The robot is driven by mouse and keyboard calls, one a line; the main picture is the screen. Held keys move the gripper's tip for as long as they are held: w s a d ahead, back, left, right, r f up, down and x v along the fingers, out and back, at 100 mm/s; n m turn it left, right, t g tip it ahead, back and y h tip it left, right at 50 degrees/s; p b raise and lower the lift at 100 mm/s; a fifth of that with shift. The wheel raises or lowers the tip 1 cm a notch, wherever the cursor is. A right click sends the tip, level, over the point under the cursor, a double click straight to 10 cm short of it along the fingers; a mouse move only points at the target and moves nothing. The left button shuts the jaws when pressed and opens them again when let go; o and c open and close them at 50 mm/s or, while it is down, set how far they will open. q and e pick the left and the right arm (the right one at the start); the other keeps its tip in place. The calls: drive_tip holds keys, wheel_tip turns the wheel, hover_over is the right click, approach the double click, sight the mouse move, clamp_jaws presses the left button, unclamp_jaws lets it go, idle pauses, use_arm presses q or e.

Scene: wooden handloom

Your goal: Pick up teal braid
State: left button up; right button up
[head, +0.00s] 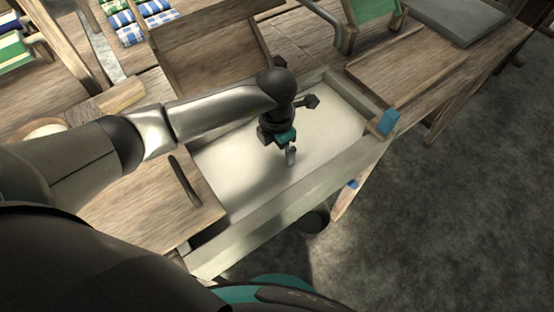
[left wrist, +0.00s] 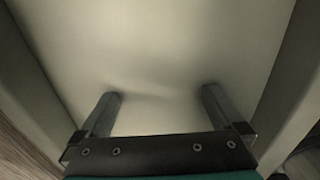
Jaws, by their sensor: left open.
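I cannot make out a teal braid in either view. My left gripper (head: 291,157) is over a pale-bottomed open drawer (head: 232,172), pointing down into it. In the left wrist view the two fingers of my left gripper (left wrist: 160,98) are spread wide with nothing between them. Only the bare pale bottom of the drawer (left wrist: 165,45) shows beyond them, with its side walls at left and right. My arm and gripper hide part of the drawer in the head view. My right gripper is not in view.
A blue block (head: 388,122) is on the drawer's right end. Wooden boards flank the drawer. Blue-and-white checked cloth rolls (head: 130,33) lie at the top left, and a green panel (head: 372,8) stands at the top. Open floor (head: 460,220) lies to the right.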

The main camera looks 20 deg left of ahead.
use_arm(q)
drive_tip(key=shift+f, duration=0.9)
drive_tip(key=shift+r, duration=0.1)
clamp_jaws()
drive_tip(key=shift+w, duration=0.1)
